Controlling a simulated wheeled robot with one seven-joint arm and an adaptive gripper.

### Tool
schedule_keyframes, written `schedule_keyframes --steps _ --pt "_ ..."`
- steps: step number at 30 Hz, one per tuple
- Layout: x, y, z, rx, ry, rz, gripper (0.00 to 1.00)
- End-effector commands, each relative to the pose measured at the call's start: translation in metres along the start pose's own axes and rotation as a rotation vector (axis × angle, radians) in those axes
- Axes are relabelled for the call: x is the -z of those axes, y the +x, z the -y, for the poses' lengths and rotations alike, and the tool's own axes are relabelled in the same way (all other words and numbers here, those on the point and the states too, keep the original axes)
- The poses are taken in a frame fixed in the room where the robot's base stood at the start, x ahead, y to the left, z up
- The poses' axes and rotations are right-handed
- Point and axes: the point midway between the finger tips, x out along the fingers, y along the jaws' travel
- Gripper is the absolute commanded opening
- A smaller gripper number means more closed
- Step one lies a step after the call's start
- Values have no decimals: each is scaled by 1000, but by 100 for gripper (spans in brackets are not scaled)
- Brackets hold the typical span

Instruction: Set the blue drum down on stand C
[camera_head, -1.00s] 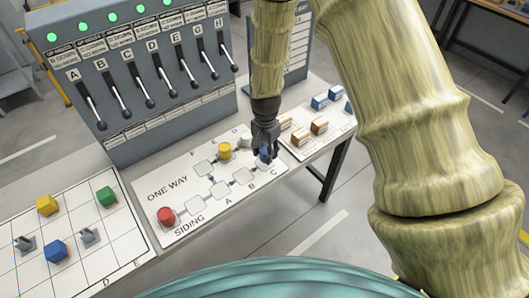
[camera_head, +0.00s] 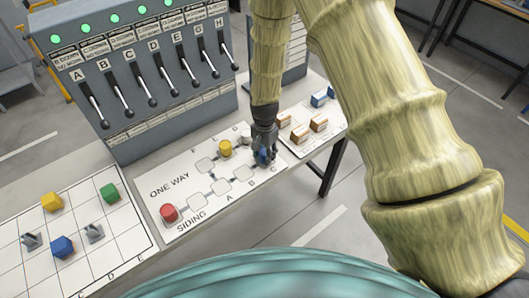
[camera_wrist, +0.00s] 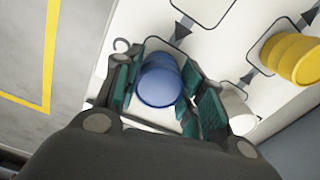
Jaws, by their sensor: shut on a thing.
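The blue drum (camera_head: 263,157) is between the fingers of my gripper (camera_head: 264,154), over the C end of the siding row on the white board (camera_head: 190,170). In the wrist view the blue drum (camera_wrist: 160,82) stands between the green-padded fingers (camera_wrist: 158,95), its round top facing the camera. The label C shows just beside it in the head view. Stand C itself is hidden by the drum and gripper. I cannot tell whether the drum touches it.
A yellow drum (camera_head: 225,148) stands left of my gripper; a pale drum (camera_wrist: 235,110) is close beside a finger. A red drum (camera_head: 169,213) is at the row's left end. Stands A (camera_head: 220,187) and B (camera_head: 242,175) are empty. A lever cabinet (camera_head: 150,75) stands behind.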

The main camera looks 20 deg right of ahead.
Motion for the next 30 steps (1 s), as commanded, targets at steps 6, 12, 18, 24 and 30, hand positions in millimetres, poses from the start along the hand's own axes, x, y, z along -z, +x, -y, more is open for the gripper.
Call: schedule_keyframes --steps 6,12,18,24,30 --pt "0 2 0 0 0 0 61" --pt "0 2 0 0 0 0 61" --pt "0 -3 0 0 0 0 61" --pt "0 -15 1 1 -1 -2 61" --pt "0 -38 1 2 0 -2 61"
